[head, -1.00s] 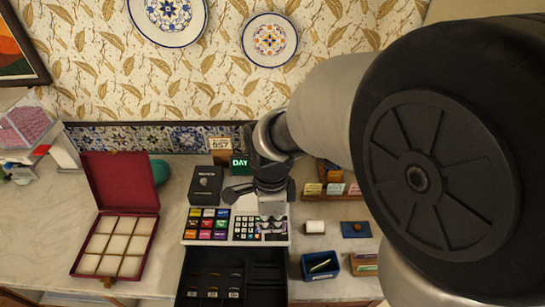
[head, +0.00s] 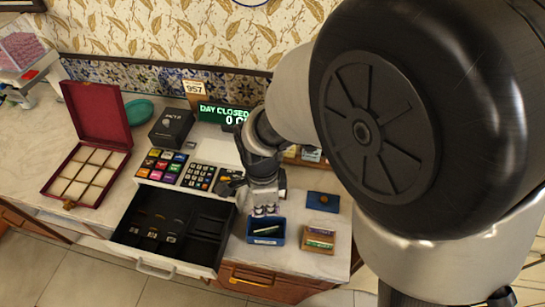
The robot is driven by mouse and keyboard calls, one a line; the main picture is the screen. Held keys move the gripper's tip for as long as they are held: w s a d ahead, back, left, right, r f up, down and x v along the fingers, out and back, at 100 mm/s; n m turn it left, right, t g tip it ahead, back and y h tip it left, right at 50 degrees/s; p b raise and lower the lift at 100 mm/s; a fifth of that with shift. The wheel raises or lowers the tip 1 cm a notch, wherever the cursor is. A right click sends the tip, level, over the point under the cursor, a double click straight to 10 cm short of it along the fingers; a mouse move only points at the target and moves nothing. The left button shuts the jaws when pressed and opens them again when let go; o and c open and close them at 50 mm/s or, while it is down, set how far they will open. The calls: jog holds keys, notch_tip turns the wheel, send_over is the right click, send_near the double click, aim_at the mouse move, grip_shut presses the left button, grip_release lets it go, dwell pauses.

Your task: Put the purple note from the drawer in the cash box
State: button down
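The cash register's drawer (head: 205,258) is pulled out, with a black insert of several compartments. Small dark items with pale labels lie in its left part. The right part looks empty. I cannot make out a purple note. A maroon box (head: 126,137) stands open at the left, with pale, empty-looking compartments; I cannot tell whether it is the cash box. My gripper (head: 266,211) points down just right of the drawer, at the back edge of a small blue tray (head: 266,241). Its fingertips are small, and whether they hold anything is unclear.
The register keypad (head: 201,177) and a black box (head: 171,128) stand behind the drawer. A green display (head: 224,116) reads "DAY CLOSED". A blue pad (head: 323,201) and a wooden holder (head: 319,239) lie right of the tray. My arm blocks the right side.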

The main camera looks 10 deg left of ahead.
jog(key=shift+d+f+b, duration=0.1)
jog(key=shift+f+b, duration=3.05)
jog(key=shift+f, duration=1.1)
jog(key=c, duration=1.7)
grip_release()
jog(key=o, duration=0.4)
jog(key=shift+r, duration=0.1)
